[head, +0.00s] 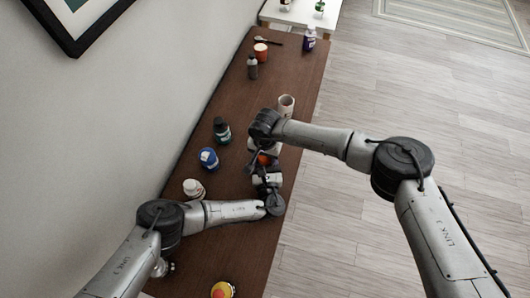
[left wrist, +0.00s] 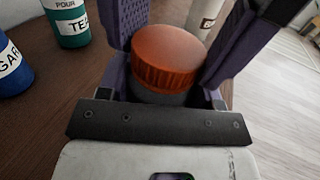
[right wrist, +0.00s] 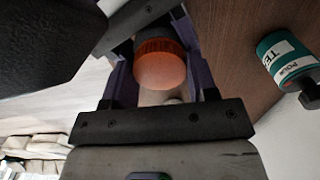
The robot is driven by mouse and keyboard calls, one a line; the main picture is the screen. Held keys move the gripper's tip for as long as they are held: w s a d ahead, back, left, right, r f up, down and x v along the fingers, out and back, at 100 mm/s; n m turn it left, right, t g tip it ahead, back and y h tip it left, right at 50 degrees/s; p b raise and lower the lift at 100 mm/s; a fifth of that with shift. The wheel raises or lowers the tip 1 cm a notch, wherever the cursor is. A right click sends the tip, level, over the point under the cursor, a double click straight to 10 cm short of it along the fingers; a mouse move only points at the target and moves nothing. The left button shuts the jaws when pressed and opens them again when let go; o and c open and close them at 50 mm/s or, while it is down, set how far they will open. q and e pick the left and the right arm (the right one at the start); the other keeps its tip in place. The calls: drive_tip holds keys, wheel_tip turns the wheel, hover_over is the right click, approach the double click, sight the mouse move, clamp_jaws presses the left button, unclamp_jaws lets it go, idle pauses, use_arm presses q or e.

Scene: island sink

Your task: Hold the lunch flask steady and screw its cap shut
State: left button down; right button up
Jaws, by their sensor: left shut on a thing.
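The lunch flask is a dark grey body with an orange screw cap (left wrist: 167,60). In the head view the cap (head: 264,160) shows between my two grippers, and most of the flask is hidden. My left gripper (left wrist: 172,90) is shut on the flask body (left wrist: 160,97) below the cap. My right gripper (right wrist: 160,75) is around the cap (right wrist: 160,66), which shows between its fingers in the right wrist view. Its jaws look open, and contact with the cap cannot be made out. The cap sits on the top of the flask; how tightly is not visible.
A pale cup (head: 286,105) stands beyond my right gripper. A yellow-topped item (head: 222,290) is at the near end.

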drive_tip(key=c, duration=0.4)
drive_tip(key=shift+m, duration=1.7)
drive_tip(key=shift+c, duration=0.2)
drive_tip(key=o, duration=0.9)
drive_tip(key=shift+a, duration=0.1)
drive_tip(key=shift+c, duration=0.2)
drive_tip(key=shift+o, duration=0.7)
drive_tip(key=shift+r, duration=2.3)
